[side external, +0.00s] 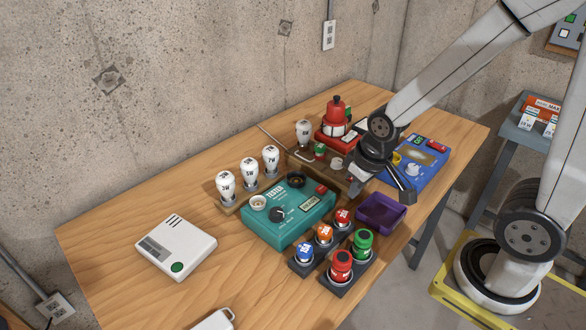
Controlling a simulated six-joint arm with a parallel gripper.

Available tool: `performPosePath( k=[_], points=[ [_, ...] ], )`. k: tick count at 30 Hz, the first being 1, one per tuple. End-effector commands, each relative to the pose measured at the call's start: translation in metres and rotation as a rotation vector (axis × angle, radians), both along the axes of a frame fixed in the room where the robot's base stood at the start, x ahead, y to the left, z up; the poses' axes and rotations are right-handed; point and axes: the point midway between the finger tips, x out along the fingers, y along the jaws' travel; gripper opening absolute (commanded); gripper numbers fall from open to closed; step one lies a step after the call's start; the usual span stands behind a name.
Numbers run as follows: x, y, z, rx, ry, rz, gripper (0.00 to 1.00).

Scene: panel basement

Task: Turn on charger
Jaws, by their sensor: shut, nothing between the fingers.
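A blue box (415,165), apparently the charger, lies at the right side of the wooden table. It has a red switch (437,146), a pale knob (412,170) and a tan panel on top; the switch's setting is too small to tell. My gripper (406,194) is shut and empty. It points down in front of the blue box's left part and hides some of it. Whether it touches the box cannot be told.
A teal tester (290,215) and a purple tray (380,212) are near my gripper. Red, green, orange and blue jars (340,265) stand in front. White bulbs (249,173) stand at left beside a white device (176,246). A red lantern (336,115) stands behind.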

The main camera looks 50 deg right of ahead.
Motion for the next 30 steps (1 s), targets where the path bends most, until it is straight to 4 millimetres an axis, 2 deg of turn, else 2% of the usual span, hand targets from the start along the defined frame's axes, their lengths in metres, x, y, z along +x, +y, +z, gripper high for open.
performPosePath(
  k=[5, 11, 21, 30],
  points=[
    [0.015, -0.023, 0.005, 0.004, -0.002, -0.113, 0.0],
    [0.037, -0.068, 0.015, 0.01, -0.008, -0.311, 0.0],
    [0.057, -0.168, 0.034, 0.014, -0.023, -0.7, 0.0],
    [0.045, -0.266, 0.05, 0.01, -0.042, -1.049, 0.0]
  ],
)
